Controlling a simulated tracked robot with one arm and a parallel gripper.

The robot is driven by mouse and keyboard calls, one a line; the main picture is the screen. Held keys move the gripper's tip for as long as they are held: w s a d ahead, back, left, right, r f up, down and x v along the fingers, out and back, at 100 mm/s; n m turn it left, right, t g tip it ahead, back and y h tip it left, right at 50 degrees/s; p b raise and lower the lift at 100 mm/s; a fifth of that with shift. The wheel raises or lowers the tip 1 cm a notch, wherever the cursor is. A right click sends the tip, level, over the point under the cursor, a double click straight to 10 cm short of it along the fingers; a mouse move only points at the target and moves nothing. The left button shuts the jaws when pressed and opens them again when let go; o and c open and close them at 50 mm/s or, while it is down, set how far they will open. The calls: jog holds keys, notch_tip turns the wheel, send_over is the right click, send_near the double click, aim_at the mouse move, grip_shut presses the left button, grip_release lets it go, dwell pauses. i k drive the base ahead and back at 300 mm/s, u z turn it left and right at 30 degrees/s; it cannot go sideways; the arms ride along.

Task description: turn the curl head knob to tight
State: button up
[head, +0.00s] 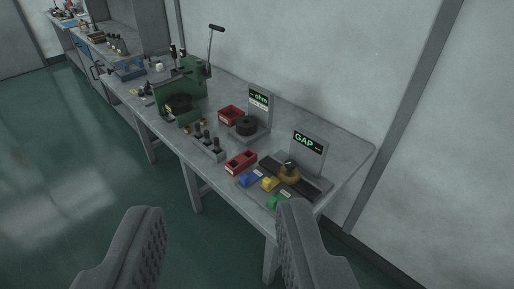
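I cannot tell for sure which part is the curl head knob; no curl or tight label is readable from here. A green machine (187,90) with a tall black-handled lever and a round dark part stands on the grey bench (345,153). Further off, a blue-based machine (127,68) stands on the far bench; its small parts are too small to make out. My gripper (219,208) is open and empty, its two grey fingers wide apart in front of the bench. It touches nothing in view.
Red trays (240,162) and blue, yellow (270,184) and green blocks lie near the bench's front edge. The green floor (70,170) at left is clear.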

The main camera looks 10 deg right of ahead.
aim_at(290, 165)
jog(key=i, duration=1.05)
jog(key=z, duration=0.45)
